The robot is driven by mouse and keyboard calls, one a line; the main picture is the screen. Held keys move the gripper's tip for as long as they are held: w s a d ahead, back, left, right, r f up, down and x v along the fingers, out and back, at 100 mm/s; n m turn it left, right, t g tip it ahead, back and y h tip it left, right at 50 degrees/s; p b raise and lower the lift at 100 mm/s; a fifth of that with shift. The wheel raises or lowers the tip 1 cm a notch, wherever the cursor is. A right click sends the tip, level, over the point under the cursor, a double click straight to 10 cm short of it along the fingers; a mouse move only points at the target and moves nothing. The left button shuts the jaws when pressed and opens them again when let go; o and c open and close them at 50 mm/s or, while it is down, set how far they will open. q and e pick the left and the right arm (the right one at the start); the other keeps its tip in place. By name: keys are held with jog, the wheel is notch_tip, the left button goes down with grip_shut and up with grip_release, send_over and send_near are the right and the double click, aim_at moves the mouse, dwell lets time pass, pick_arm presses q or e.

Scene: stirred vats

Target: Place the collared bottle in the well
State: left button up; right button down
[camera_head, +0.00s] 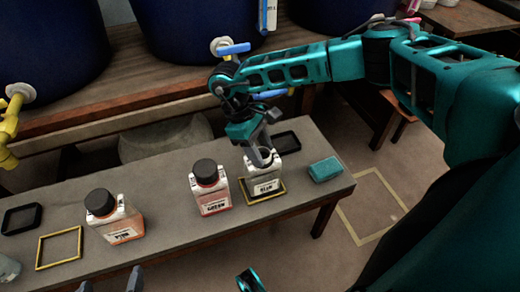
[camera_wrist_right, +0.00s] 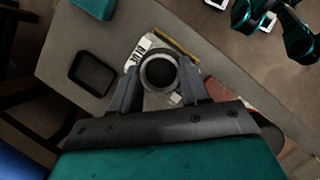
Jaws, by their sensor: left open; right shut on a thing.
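The collared bottle (camera_head: 265,178) is pale with a printed label and an open, uncapped neck; in the wrist view I look down on its ring-shaped mouth (camera_wrist_right: 160,53). My right gripper (camera_head: 261,157) is shut on it at the neck, with a finger on each side (camera_wrist_right: 158,92). The bottle looks upright, inside the outline of the right yellow-rimmed square well (camera_head: 270,195). Whether its base touches the bottom is hidden. Another yellow-rimmed square (camera_head: 59,262) lies empty at the left. My left gripper (camera_head: 110,284) is open and empty at the bottom edge of the head view.
A teal block (camera_head: 325,168) sits near the right table edge. Blue vats with taps stand behind.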

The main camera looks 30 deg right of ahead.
jog(key=shift+f, duration=0.1)
jog(key=c, duration=0.5)
grip_release()
jog(key=shift+c, duration=0.2)
